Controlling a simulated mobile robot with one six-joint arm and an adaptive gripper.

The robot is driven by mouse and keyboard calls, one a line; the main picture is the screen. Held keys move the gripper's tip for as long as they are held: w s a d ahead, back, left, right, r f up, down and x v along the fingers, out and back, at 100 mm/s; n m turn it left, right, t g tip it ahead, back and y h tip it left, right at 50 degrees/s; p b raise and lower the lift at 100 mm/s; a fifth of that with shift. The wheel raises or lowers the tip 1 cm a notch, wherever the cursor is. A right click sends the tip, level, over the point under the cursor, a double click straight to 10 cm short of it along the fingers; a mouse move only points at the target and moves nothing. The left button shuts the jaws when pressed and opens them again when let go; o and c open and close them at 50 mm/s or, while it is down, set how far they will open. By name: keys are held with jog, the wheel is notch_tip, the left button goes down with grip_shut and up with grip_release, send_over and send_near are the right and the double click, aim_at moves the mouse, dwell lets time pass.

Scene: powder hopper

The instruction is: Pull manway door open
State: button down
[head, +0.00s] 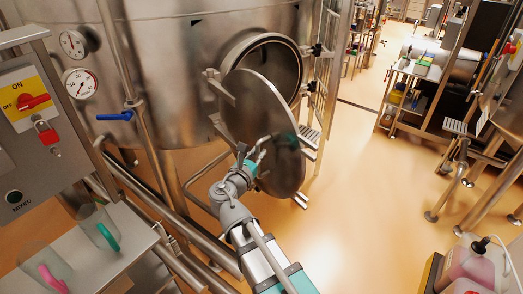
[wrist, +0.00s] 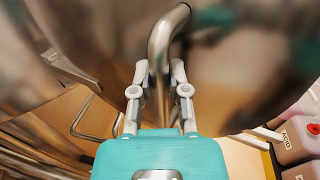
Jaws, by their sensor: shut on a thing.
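The manway door (head: 257,112) is a round steel disc on the tank's front. It stands swung partly out from the round manway opening (head: 280,62), and the dark inside of the opening shows behind it. My gripper (head: 258,152) is at the door's lower outer face. In the wrist view my gripper (wrist: 161,85) has its two grey fingers closed around the curved steel door handle (wrist: 160,45). The handle's lower end is hidden between the fingers and behind the teal gripper body.
The steel tank (head: 165,70) fills the left and back. A control panel (head: 35,110) with a red switch and a bench with clear jugs (head: 98,228) stand at left. Pink-filled containers (head: 470,265) are at lower right. The orange floor (head: 350,190) right of the door is clear.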

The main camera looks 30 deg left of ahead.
jog(key=shift+s+a, duration=0.2)
jog(key=shift+s, duration=0.1)
jog(key=c, duration=0.6)
grip_release()
jog(key=shift+s, duration=0.1)
jog(key=s+d, duration=0.1)
jog(key=s, duration=1)
jog(key=shift+s+d, duration=0.3)
jog(key=shift+s, duration=0.05)
jog(key=shift+s, duration=0.1)
dwell(0.3)
